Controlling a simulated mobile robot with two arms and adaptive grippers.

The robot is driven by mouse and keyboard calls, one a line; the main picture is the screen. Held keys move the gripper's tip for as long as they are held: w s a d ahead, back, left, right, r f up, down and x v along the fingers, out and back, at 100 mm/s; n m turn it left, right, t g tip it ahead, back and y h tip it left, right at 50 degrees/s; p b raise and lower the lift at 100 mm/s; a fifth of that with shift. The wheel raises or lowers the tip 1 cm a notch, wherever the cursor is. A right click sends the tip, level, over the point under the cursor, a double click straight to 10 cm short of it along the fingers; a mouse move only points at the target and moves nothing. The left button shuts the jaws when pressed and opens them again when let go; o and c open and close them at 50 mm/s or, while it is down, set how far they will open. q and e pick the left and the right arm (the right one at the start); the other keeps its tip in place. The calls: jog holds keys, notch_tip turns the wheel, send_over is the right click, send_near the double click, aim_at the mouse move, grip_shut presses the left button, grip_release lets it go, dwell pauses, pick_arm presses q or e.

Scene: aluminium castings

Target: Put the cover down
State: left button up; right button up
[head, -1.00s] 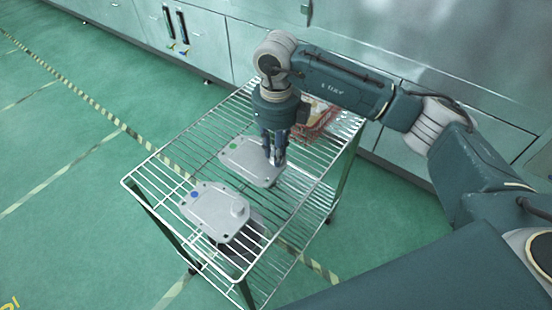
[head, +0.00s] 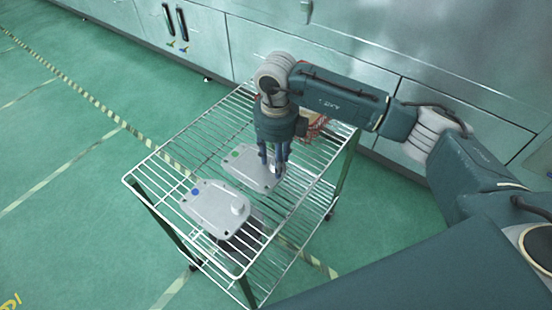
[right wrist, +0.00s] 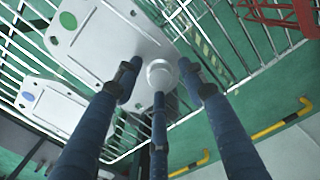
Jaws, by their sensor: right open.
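A grey cover with a green dot (head: 245,166) lies on the wire rack of the cart (head: 210,140). In the right wrist view the same cover (right wrist: 115,40) shows its round knob (right wrist: 162,74) between my fingers. My right gripper (head: 274,168) points down over the knob end, its three fingers spread around the knob with gaps. A second grey cover, with a blue dot (head: 215,206), lies nearer on the rack; it also shows in the right wrist view (right wrist: 52,105). My left gripper is not in view.
A red wire basket (head: 314,126) stands at the back right of the rack, partly hidden by my right arm. Steel cabinets (head: 200,40) line the back. The rack's left part is bare.

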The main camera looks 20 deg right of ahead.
jog(key=shift+r, duration=0.15)
notch_tip(320, 180, up, 12)
jog(key=b, duration=0.3)
dwell(0.4)
